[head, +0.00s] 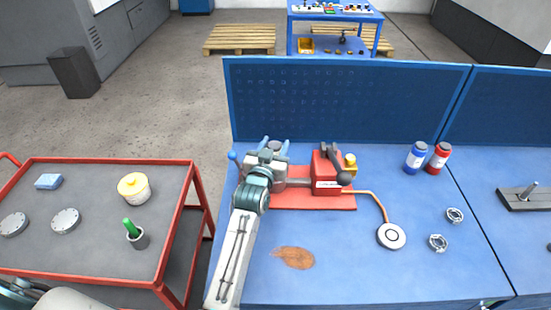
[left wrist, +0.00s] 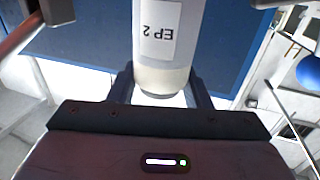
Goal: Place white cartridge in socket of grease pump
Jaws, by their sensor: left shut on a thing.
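The white cartridge (left wrist: 182,68), labelled "EP 2", shows in the left wrist view between the fingers of my left gripper (left wrist: 160,88). In the head view my left gripper (head: 266,156) is at the left end of the grease pump (head: 326,175), a red block with a dark lever on a red base plate. My left gripper is shut on the cartridge. The hand hides most of the cartridge in the head view; a grey round top shows beside the fingers. The socket is hidden, so I cannot tell whether the cartridge is touching it. My right gripper is out of view.
A copper pipe runs from the pump to a white disc (head: 391,236). A brown stain (head: 294,257) lies on the blue bench. A blue bottle (head: 415,158) and red bottle (head: 438,158) stand at right. A red-framed cart (head: 100,220) is at left. A blue panel (head: 345,100) closes the back.

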